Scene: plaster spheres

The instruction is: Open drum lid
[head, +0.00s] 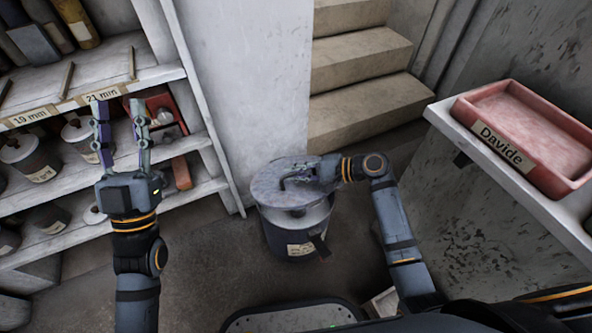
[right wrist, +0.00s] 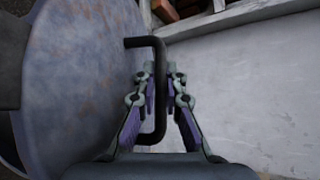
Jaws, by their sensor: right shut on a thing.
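The dark drum (head: 285,242) stands on the floor in front of a white wall, with a paper label on its front. Its round grey lid (head: 268,187) is over the top, and a pale band of the drum shows below the lid's front edge. The lid also fills the left of the right wrist view (right wrist: 85,70). My right gripper (head: 300,176) is shut on the lid's black handle (right wrist: 161,95), which passes between its fingers. My left gripper (head: 119,108) is open and empty, pointing up in front of the shelves, away from the drum.
Shelves (head: 205,183) with several jars and red items stand at the left, close to my left gripper. Concrete stairs (head: 365,60) rise behind. Floor left of the drum is clear.

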